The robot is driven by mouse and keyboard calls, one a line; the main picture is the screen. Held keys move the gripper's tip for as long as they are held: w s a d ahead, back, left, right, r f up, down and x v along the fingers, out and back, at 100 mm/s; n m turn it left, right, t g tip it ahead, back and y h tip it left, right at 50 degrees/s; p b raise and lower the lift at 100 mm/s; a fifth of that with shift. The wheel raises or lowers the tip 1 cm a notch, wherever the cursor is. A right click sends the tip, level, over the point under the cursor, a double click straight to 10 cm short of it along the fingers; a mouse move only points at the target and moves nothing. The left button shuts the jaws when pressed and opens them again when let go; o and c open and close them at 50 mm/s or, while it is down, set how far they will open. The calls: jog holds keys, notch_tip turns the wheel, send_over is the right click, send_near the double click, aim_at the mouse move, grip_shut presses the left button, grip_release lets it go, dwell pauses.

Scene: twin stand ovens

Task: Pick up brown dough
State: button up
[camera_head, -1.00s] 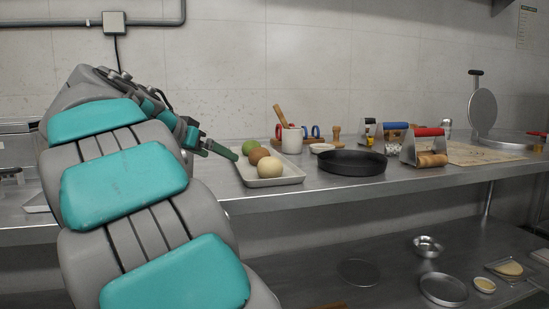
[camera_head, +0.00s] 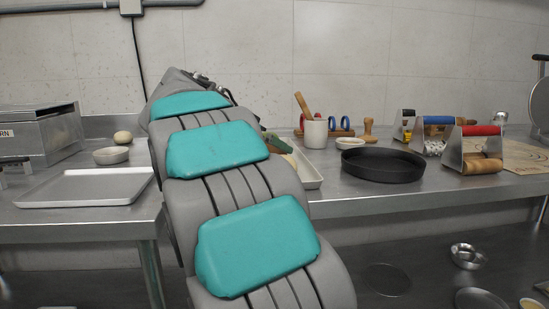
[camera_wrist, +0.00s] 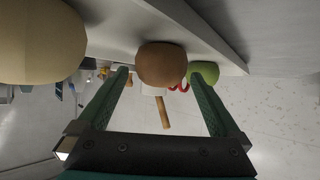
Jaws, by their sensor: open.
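The brown dough (camera_wrist: 161,64) is a round ball in the wrist view, lying ahead of and between the two green fingers of my gripper (camera_wrist: 158,78). The fingers are spread and empty; whether they reach beside the ball I cannot tell. A larger pale dough ball (camera_wrist: 40,40) is at the left and a green one (camera_wrist: 204,72) just right of the brown, partly behind the right finger. In the head view my arm hides the brown dough and most of the white tray (camera_head: 312,181), whose right end shows.
A black pan (camera_head: 382,166), a white cup (camera_head: 315,133) and a small bowl (camera_head: 350,143) stand right of the tray. Presses with red and blue handles are farther right. An empty metal tray (camera_head: 88,188) and a bowl (camera_head: 111,155) lie on the left counter.

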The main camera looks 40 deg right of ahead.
jog(key=shift+x, duration=1)
jog(key=c, duration=0.9)
jog(key=shift+r, duration=0.1)
